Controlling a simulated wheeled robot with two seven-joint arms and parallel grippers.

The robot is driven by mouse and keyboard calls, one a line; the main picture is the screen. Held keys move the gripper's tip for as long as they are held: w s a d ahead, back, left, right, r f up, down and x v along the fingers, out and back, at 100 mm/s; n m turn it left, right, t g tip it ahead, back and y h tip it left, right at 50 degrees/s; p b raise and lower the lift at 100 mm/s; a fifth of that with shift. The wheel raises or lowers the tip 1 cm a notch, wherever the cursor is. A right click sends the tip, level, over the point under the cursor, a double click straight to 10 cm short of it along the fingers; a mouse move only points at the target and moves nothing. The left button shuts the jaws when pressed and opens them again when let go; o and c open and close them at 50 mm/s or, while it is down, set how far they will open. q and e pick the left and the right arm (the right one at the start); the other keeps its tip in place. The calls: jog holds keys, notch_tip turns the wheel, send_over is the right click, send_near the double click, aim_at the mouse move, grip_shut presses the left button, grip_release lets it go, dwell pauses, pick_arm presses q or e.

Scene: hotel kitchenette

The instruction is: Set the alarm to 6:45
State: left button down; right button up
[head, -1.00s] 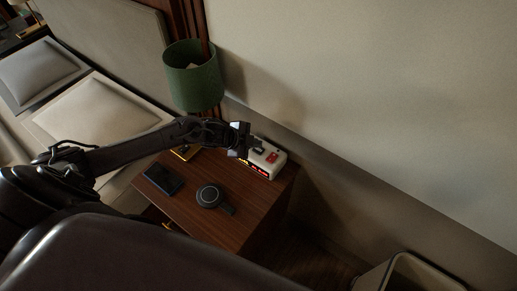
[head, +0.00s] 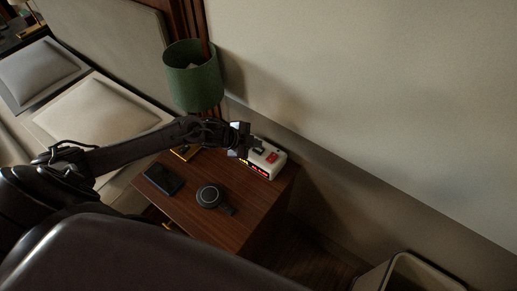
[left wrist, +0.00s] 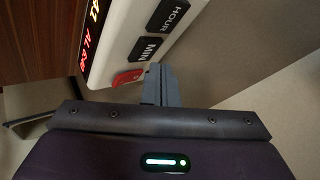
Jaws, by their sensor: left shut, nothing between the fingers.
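The white alarm clock (head: 270,160) stands at the back right of the nightstand, its red-lit display facing the front. In the left wrist view the clock (left wrist: 122,30) shows a black HOUR button (left wrist: 168,15), a black MIN button (left wrist: 146,48) and a red button (left wrist: 128,78) on its top. Red characters beginning with "AL" show at a steep slant; the digits are too slanted to read surely. My left gripper (head: 250,145) is shut and empty over the clock. In the left wrist view its fingertips (left wrist: 158,72) are beside the MIN and red buttons; I cannot tell whether they touch.
The wooden nightstand (head: 240,222) also holds a dark phone-like slab (head: 164,179) and a round black device (head: 210,195). A green lamp (head: 192,78) stands behind my left arm. The wall is close behind the clock. A bin (head: 415,272) is at the lower right.

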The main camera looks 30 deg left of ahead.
aim_at(255, 150)
pick_arm(q)
jog(key=shift+f, duration=0.1)
jog(key=shift+f, duration=0.35)
jog(key=shift+f+b, duration=0.4)
jog(key=shift+b, duration=0.1)
dwell(0.6)
jog(key=shift+r, duration=0.1)
jog(key=shift+r+p, duration=0.7)
jog(key=shift+p, duration=0.1)
jog(key=shift+r, duration=0.1)
notch_tip(255, 150, up, 5)
jog(key=p, duration=0.4)
jog(key=shift+p, duration=0.4)
